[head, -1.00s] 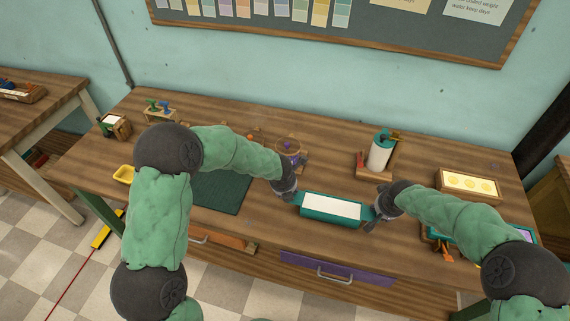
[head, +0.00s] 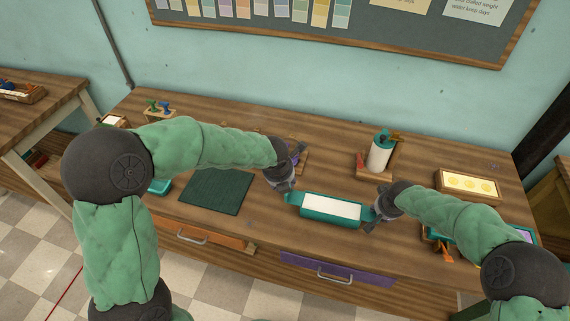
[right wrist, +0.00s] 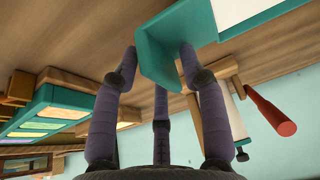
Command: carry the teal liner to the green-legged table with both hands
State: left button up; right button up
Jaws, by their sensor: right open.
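The teal liner (head: 307,213), a long tray with a white slab inside, lies on the wooden workbench (head: 240,223). A dark green leg (head: 470,309) shows under the bench at the lower right. My left gripper (head: 283,184) is just above and behind the liner's left end, apart from it; its finger opening is unclear. My right gripper (head: 372,221) is at the liner's right end tab. In the right wrist view the open fingers (right wrist: 158,62) are around the teal tab (right wrist: 172,45); contact is unclear.
A wooden stand with a white cylinder (head: 379,156) stands behind the liner. A wooden tray of yellow discs (head: 467,184) is to the right. A dark green mat (head: 216,191) lies to the left. Another table (head: 45,110), with pale legs, is at far left.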

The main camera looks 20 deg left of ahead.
jog(key=shift+s+r, duration=0.1)
jog(key=shift+r, duration=0.2)
jog(key=v, duration=1.1)
jog(key=shift+r, duration=0.15)
jog(key=shift+s, duration=0.2)
